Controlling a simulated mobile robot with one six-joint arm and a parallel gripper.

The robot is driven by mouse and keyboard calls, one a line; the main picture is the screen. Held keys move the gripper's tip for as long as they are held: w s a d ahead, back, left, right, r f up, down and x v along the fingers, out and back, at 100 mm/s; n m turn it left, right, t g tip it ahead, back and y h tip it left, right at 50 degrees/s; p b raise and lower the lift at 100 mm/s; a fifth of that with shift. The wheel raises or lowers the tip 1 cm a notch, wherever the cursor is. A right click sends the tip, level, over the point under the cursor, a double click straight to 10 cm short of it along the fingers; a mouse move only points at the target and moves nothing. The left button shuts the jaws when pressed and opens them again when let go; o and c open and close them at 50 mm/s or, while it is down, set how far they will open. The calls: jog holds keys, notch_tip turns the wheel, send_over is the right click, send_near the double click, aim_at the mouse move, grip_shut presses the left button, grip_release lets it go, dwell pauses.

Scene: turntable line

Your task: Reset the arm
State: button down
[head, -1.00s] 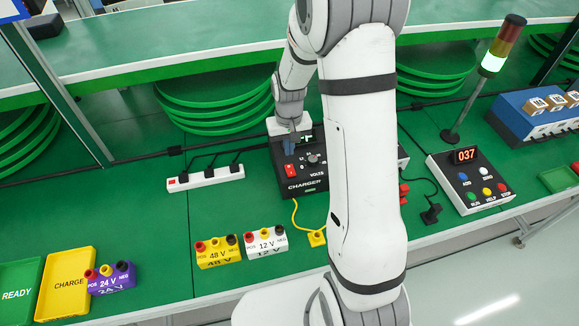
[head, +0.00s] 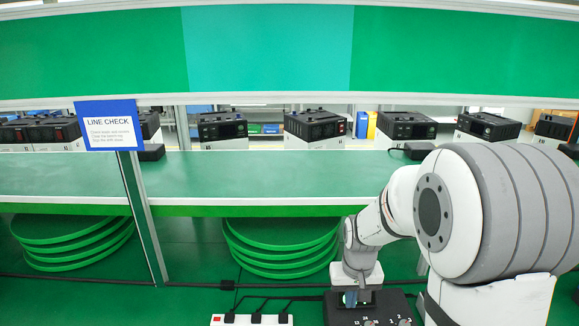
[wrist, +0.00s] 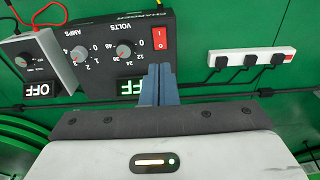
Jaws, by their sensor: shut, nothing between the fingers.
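My gripper (wrist: 158,84) is shut and empty in the wrist view. Its blue-grey fingers reach over the edge of the black charger (wrist: 105,45), beside the lit display and near the red switch; I cannot tell if they touch it. In the head view my gripper (head: 351,298) points down at the charger (head: 368,317) at the bottom edge, and my arm comes in from the right.
A white power strip (wrist: 243,64) with plugs and cables lies beside the charger. A grey box with an OFF display (wrist: 40,65) stands on the charger's other side. Ahead are stacked green discs (head: 282,245) and a green shelf (head: 250,172); a LINE CHECK sign (head: 110,125) hangs on a post.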

jog(key=s+r+t, duration=0.1)
jog(key=s+r, duration=0.5)
jog(key=s, duration=0.3)
jog(key=s+r+t, duration=0.1)
jog(key=s+r, duration=0.5)
jog(key=s, duration=0.3)
jog(key=shift+a+r+t, duration=0.15)
jog(key=shift+t, duration=0.15)
